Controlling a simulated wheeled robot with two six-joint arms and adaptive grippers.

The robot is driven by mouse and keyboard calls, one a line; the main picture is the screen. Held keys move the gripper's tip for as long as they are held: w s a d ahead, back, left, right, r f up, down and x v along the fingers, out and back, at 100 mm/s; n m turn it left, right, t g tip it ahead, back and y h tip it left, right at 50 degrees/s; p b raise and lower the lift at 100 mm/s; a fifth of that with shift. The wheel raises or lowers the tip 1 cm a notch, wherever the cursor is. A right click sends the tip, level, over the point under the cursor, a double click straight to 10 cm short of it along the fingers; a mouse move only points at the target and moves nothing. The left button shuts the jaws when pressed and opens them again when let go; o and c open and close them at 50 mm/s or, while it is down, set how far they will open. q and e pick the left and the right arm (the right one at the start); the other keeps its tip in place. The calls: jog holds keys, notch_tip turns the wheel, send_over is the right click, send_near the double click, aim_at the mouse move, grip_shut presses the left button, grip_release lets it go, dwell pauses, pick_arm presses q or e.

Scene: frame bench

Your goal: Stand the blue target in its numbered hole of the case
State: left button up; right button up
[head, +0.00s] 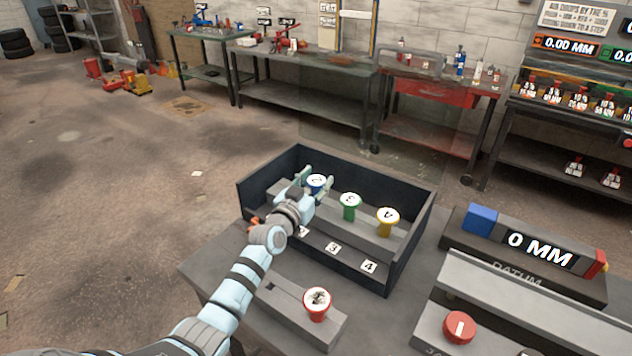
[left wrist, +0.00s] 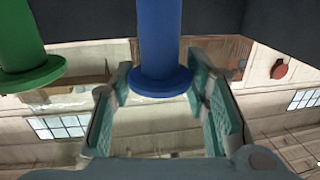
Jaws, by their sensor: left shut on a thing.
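The blue target (head: 317,181) has a white numbered top and is upright at the back left of the dark case (head: 412,240). My left gripper (head: 313,188) is shut on it, with a finger on either side. In the left wrist view the blue target (left wrist: 160,45) is between the padded fingers, with its round flange towards the gripper. I cannot tell whether its lower end is in a hole. A green target (head: 350,206) and a yellow target (head: 387,221) stand beside it in the case. My right gripper is not in view.
A red target (head: 317,303) stands on a grey block (head: 275,293) in front of the case. A gauge reading 0 MM (head: 540,250) and a grey fixture with a red knob (head: 460,327) are at the right. Number labels (head: 333,248) mark the case's front ledge.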

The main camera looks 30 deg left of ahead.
pick_arm(q)
jog(key=shift+f, duration=0.25)
jog(key=o, duration=1.3)
jog(key=shift+c, duration=0.2)
jog(key=s, duration=1.2)
jog(key=shift+d+r, duration=0.1)
